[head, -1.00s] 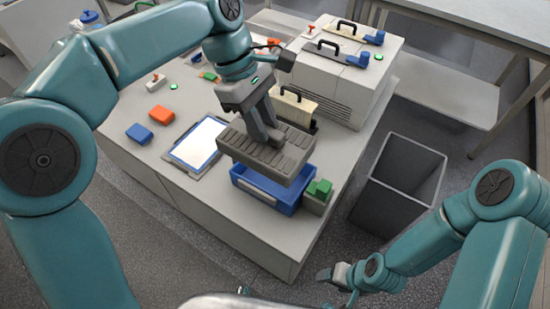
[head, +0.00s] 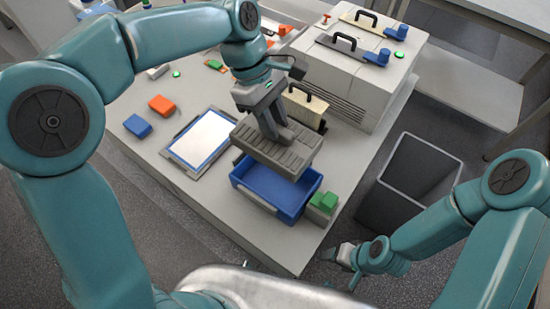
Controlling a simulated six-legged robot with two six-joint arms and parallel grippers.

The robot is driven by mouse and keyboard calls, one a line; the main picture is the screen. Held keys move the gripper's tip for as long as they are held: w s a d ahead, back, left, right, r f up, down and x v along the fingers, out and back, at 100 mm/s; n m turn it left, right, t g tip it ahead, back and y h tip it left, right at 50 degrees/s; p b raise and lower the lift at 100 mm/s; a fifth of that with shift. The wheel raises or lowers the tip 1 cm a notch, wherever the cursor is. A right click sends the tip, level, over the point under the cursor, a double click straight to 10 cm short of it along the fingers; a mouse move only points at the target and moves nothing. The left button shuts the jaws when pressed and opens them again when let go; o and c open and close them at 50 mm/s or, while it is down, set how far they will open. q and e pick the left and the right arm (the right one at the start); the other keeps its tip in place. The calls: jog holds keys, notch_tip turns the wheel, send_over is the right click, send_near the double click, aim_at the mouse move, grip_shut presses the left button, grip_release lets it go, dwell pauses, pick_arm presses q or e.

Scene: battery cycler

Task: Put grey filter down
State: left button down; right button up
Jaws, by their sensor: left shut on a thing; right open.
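The grey filter (head: 291,155) is a ribbed grey block. My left gripper (head: 274,136) is shut on it from above. It is held over the back part of a blue tray (head: 280,205) and hides part of that tray's back edge. I cannot tell exactly how high it is above the table. My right gripper (head: 340,266) is open and empty at the lower right, off the front right side of the table.
A white screen in a blue frame (head: 201,139) lies left of the tray. A white machine (head: 345,75) with black handles is behind. Orange (head: 161,105) and blue (head: 138,126) blocks lie left. A grey bin (head: 408,180) stands on the floor.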

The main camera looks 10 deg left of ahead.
aim_at(274, 146)
pick_arm(q)
notch_tip(274, 146, down, 9)
jog(key=shift+w+a+r, duration=0.1)
notch_tip(274, 146, down, 5)
jog(key=shift+f, duration=0.1)
jog(key=shift+f+b, duration=0.4)
jog(key=shift+f, duration=0.1)
jog(key=shift+w+f, duration=0.1)
jog(key=shift+f, duration=0.05)
jog(key=c, duration=0.9)
grip_release()
jog(key=shift+c, duration=0.2)
